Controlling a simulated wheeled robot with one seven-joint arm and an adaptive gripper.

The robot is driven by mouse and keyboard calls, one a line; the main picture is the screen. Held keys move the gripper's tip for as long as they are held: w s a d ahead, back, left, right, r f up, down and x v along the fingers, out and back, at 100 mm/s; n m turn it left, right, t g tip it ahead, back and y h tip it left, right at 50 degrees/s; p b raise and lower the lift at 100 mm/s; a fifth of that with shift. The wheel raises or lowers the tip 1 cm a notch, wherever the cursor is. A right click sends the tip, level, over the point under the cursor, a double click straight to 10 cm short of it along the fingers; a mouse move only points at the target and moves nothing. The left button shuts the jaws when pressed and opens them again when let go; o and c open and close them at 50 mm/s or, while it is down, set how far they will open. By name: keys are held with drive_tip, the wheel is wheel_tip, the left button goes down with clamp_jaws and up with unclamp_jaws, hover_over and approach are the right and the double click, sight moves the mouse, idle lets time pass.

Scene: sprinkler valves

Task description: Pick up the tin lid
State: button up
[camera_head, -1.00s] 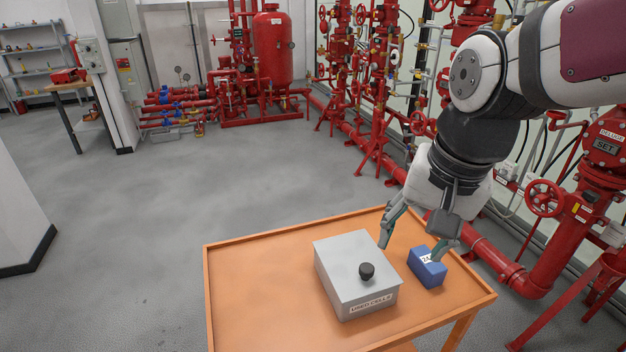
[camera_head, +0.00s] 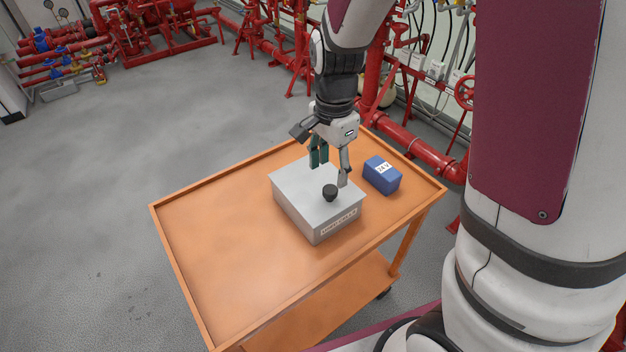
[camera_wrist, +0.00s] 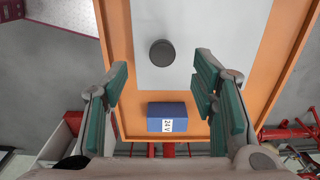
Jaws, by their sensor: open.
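The tin (camera_head: 299,212) is a grey box with a label reading "USED CELLS" on its front side. Its flat grey lid (camera_head: 299,187) is on it, with a round black knob (camera_head: 330,192) on top. In the wrist view the lid (camera_wrist: 205,35) fills the top middle, with the knob (camera_wrist: 161,53) near its edge. My gripper (camera_head: 330,174) is open and empty, pointing down over the lid's back right part, close to the knob. In the wrist view its green-padded fingers (camera_wrist: 165,98) stand wide apart, with the knob beyond them.
A blue block marked "24 V" (camera_head: 382,176) stands on the orange cart (camera_head: 212,240), right of the tin; the wrist view shows it (camera_wrist: 167,116) between the fingers. The cart has a raised rim. Its left part is clear. Red pipes (camera_head: 420,150) run behind it.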

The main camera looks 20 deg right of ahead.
sight(330, 189)
drive_tip(key=f, duration=0.8)
drive_tip(key=shift+w+d, duration=0.2)
drive_tip(key=shift+d, duration=0.1)
drive_tip(key=shift+c, duration=0.6)
clamp_jaws()
